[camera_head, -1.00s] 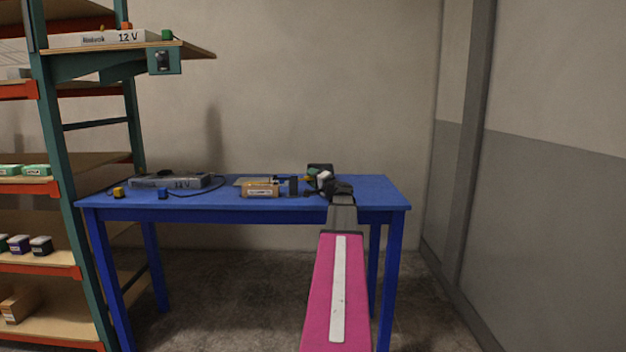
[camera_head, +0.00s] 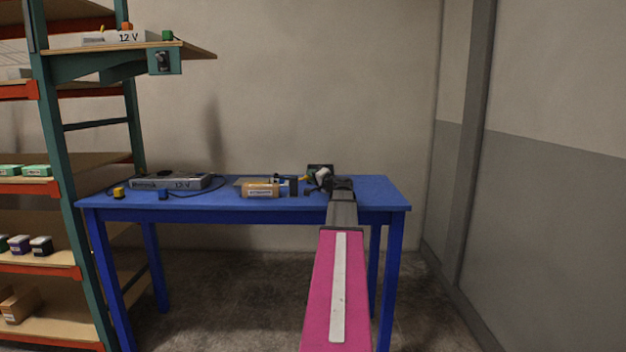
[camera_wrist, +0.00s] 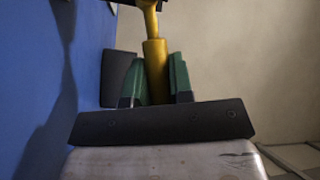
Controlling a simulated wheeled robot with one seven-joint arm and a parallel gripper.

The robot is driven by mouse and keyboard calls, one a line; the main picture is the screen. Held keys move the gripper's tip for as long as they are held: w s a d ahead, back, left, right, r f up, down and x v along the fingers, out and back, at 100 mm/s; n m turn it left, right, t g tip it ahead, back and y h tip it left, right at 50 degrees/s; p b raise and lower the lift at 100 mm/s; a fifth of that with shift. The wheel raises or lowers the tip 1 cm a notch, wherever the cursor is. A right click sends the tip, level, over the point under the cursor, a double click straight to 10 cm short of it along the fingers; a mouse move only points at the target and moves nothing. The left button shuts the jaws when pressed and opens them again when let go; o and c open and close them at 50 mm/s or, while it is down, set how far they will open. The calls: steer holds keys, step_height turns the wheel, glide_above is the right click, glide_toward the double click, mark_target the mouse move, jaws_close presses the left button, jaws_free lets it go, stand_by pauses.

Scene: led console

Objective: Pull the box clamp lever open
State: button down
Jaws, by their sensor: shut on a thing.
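In the wrist view a yellow lever (camera_wrist: 156,65) stands between the two green-and-black fingers of my gripper (camera_wrist: 156,88), which are shut on it. The top of the lever joins a metal part at the upper edge of the view, mostly cut off. In the head view my gripper (camera_head: 315,177) is at the right part of the blue table, close to a small dark box (camera_head: 320,167). The lever shows there only as a tiny yellow spot (camera_head: 307,178); the clamp itself is too small to make out.
A shelf rack (camera_head: 50,130) stands at left. The table's right end is clear.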

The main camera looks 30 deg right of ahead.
steer(key=shift+w+a+r+n+g, duration=0.15)
steer(key=shift+a+r+n+g, duration=0.1)
steer(key=shift+r+n+g, duration=0.7)
steer(key=shift+w+a+r+n+g+h, duration=0.2)
steer(key=shift+a+r+n+g+h, duration=0.15)
steer(key=shift+n+g, duration=0.25)
steer(key=shift+w+a+r+n+g+h, duration=0.25)
steer(key=shift+r+n+g+h, duration=0.1)
steer(key=shift+n+g, duration=0.15)
steer(key=shift+w+a+r+n+g+h, duration=0.25)
steer(key=shift+a+r+n+g+h, duration=0.15)
steer(key=shift+n+g, duration=0.2)
steer(key=shift+w+a+r+n+g+h, duration=0.25)
steer(key=shift+a+n+g+h, duration=0.2)
steer(key=shift+a+n+h, duration=0.1)
steer(key=shift+w+a+r+n+g+h, duration=0.1)
steer(key=shift+w+a+n+g+h, duration=0.2)
steer(key=shift+a+n+g+h, duration=0.3)
steer(key=shift+d, duration=0.1)
steer(key=c, duration=1)
jaws_free()
